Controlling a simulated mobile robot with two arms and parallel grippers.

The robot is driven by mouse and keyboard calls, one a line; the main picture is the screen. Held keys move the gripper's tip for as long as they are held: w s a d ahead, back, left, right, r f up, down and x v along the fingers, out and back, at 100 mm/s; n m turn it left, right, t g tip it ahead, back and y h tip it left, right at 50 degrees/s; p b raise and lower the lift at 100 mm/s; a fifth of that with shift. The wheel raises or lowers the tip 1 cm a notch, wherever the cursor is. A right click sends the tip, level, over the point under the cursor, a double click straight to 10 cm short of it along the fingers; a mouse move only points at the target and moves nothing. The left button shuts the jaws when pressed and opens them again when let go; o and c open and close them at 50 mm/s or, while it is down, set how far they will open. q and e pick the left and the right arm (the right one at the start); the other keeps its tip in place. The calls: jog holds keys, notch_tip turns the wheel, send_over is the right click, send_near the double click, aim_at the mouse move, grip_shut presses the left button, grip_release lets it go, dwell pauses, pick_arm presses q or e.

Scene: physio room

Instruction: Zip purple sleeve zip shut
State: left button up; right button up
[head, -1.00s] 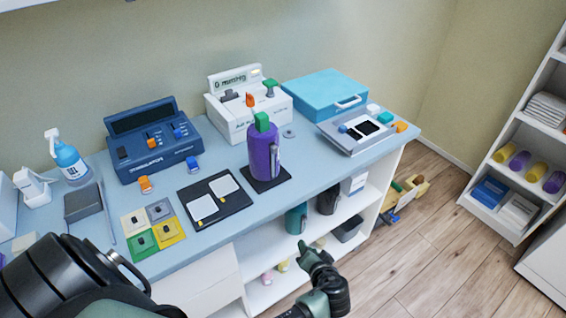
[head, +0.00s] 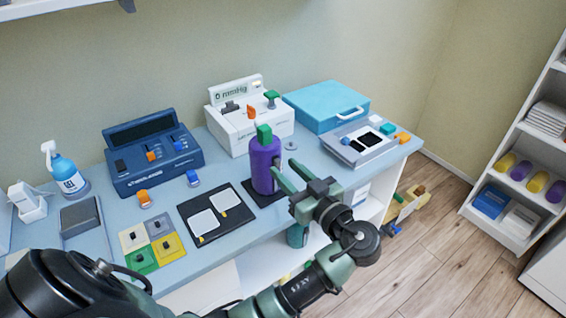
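The purple sleeve (head: 263,165) stands upright on a dark square base (head: 250,194) on the blue-grey counter, with a green block (head: 264,134) at its top. Its zip is on the right side, mostly hidden behind my fingers, so I cannot tell how far it is closed.
A white pressure device (head: 238,132) stands behind the sleeve, and a blue stimulator box (head: 150,165) at left. A black board with white pads (head: 218,212) lies left of the sleeve. A grey device (head: 350,152) and turquoise case (head: 325,105) are at right.

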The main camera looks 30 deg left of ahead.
pick_arm(q)
jog(key=shift+x, duration=1)
grip_shut()
dwell(0.7)
